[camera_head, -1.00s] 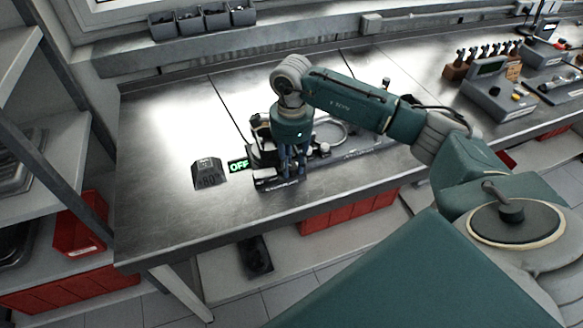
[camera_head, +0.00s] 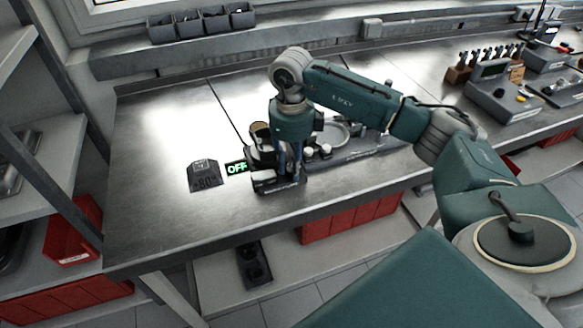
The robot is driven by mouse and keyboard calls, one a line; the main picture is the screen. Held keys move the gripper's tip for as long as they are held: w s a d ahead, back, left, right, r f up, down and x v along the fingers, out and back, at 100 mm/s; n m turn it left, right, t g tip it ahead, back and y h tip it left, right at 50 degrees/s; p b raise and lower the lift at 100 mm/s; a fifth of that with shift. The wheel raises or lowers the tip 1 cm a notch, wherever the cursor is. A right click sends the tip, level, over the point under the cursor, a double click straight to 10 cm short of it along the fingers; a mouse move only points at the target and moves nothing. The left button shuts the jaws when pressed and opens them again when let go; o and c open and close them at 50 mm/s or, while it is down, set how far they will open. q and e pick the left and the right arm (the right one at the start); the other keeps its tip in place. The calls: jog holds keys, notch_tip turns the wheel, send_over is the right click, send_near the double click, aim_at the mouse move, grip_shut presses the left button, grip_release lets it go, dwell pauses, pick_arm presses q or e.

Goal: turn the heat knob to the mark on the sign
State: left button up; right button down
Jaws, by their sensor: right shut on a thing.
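My right gripper (camera_head: 290,172) points down over the dark heater unit (camera_head: 262,160) on the metal bench. It is shut at the unit's front; the heat knob is hidden behind its fingers. A green lit display (camera_head: 237,168) at the unit's left side reads "OFF". The dark wedge-shaped sign (camera_head: 205,175) stands left of the display and bears a mark that looks like 80°. My left gripper does not show.
The steel bench (camera_head: 150,200) is clear at its left end. A round metal plate (camera_head: 334,133) lies behind and right of the gripper. Grey bins (camera_head: 203,20) stand on the back ledge. A grey console (camera_head: 500,100) and a tool rack stand at the right. Red bins hang below.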

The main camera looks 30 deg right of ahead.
jog(key=shift+w+d+r+m+b, duration=0.1)
jog(key=shift+m+b, duration=0.1)
jog(key=shift+m, duration=0.9)
jog(key=shift+w+r+m+b, duration=0.1)
jog(key=shift+m+b, duration=0.1)
jog(key=shift+m, duration=0.9)
jog(key=c, duration=1.7)
grip_release()
jog(key=shift+s, duration=0.15)
jog(key=shift+f, duration=0.1)
notch_tip(320, 180, up, 12)
jog(key=shift+r, duration=0.1)
